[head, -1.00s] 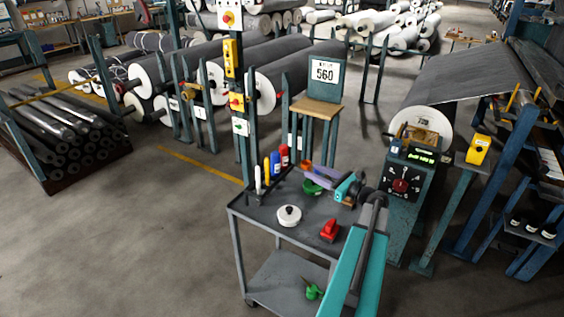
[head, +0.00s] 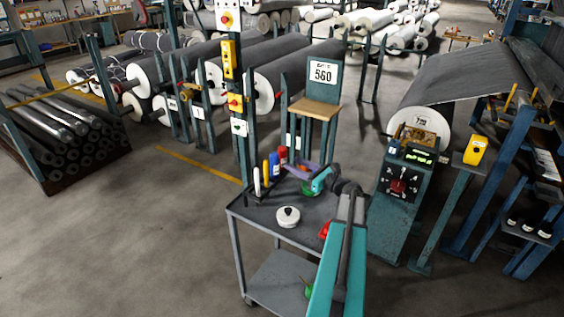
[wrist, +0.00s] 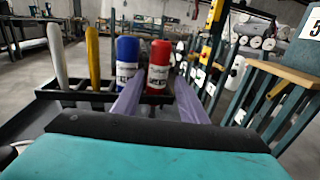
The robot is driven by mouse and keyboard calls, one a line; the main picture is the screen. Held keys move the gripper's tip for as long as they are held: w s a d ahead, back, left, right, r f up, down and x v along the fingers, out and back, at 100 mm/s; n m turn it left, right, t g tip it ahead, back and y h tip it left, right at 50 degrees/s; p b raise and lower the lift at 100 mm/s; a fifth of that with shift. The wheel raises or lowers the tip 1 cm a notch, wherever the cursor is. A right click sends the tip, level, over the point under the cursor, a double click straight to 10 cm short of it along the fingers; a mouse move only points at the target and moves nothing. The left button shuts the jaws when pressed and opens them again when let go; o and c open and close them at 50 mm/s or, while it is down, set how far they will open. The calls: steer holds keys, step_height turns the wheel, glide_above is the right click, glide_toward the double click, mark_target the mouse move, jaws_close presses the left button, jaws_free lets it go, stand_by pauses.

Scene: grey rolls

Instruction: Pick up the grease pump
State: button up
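A red labelled cylinder (head: 284,155) stands upright in a dark rack at the back of the grey cart, beside a blue one (head: 274,165). I cannot read the labels or tell for sure which thing is the grease pump. My gripper (head: 296,166) is over the back of the cart, near the rack. In the wrist view its two purple fingers (wrist: 160,80) are spread apart. The red cylinder (wrist: 159,66) shows between them, and the blue one (wrist: 127,62) is left of the left finger. Nothing is visibly held.
A yellow tool (head: 266,171) and a white one (head: 257,180) stand left in the rack. The cart top (head: 262,214) also holds a white lidded pot (head: 288,216), a green item (head: 309,189) and a red item (head: 325,230). A post (head: 241,140) rises behind the rack.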

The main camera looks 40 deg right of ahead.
mark_target(282, 165)
stand_by(0.3)
steer(key=w, duration=0.1)
steer(key=w+p, duration=0.1)
steer(key=w, duration=0.3)
steer(key=shift+a+r+p, duration=0.15)
steer(key=shift+a+p, duration=0.2)
steer(key=shift+a, duration=0.05)
steer(key=c, duration=0.8)
